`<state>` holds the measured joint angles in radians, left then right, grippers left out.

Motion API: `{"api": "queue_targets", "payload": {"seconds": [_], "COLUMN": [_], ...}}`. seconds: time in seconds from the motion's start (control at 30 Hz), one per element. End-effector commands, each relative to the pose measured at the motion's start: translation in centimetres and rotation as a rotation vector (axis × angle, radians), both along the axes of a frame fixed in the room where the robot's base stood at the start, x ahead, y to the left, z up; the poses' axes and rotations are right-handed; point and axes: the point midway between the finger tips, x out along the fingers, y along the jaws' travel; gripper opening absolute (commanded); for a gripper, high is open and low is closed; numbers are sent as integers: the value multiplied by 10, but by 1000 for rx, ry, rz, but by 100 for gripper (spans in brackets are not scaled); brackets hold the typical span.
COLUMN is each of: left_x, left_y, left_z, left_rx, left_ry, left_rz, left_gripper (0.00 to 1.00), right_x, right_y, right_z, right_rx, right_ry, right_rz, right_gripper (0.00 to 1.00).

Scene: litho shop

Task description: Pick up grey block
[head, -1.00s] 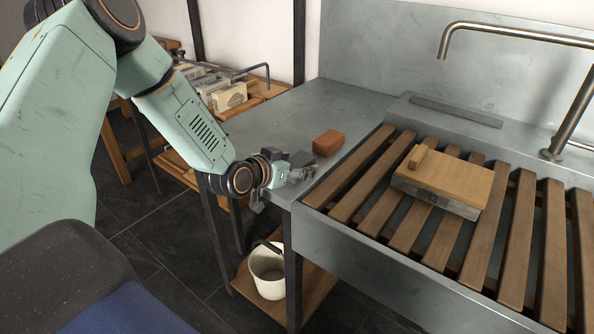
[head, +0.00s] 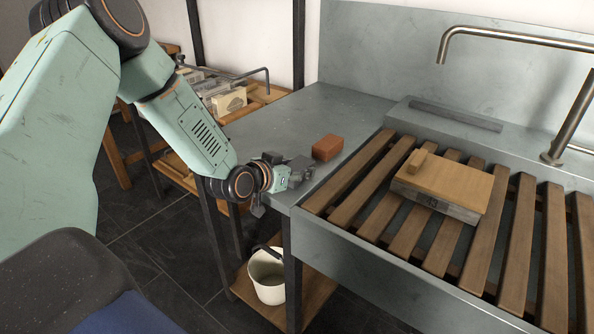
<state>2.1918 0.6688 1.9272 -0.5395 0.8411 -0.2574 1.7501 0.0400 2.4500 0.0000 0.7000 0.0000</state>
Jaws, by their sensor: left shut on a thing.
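My left gripper (head: 303,174) is at the front left part of the grey metal bench top (head: 285,120), close to its edge. It is shut on the grey block (head: 300,163), which is small, dark and mostly hidden by the fingers. Grey block and grey fingers are hard to tell apart here. I cannot tell whether the block still touches the bench top. My right gripper is not in view.
A red-brown block (head: 327,147) lies just behind and right of my left gripper. Right of it is a sink with wooden slats (head: 360,178), bearing a wood-topped grey slab (head: 440,182). A tap (head: 560,130) arches above. A white bucket (head: 268,278) stands below.

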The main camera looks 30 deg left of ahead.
Motion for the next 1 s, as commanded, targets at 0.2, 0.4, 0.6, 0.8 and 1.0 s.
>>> {"api": "queue_targets", "payload": {"seconds": [0.2, 0.4, 0.6, 0.8, 1.0], "left_x": [1, 1, 2, 1, 0], "left_y": [0, 0, 1, 1, 0], "left_z": [1, 8, 46, 82, 101], "left_rx": [1, 0, -3, -2, -1], "left_ry": [-4, -6, -9, -7, -4], "left_rz": [1, 1, 3, 3, 1], "left_gripper": [3, 3, 3, 3, 3], "right_x": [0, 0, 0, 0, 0], "right_y": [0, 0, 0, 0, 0], "right_z": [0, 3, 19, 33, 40], "right_rx": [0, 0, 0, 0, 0], "right_ry": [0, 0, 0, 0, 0], "right_rz": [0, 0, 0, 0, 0], "right_gripper": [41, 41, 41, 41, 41]}}
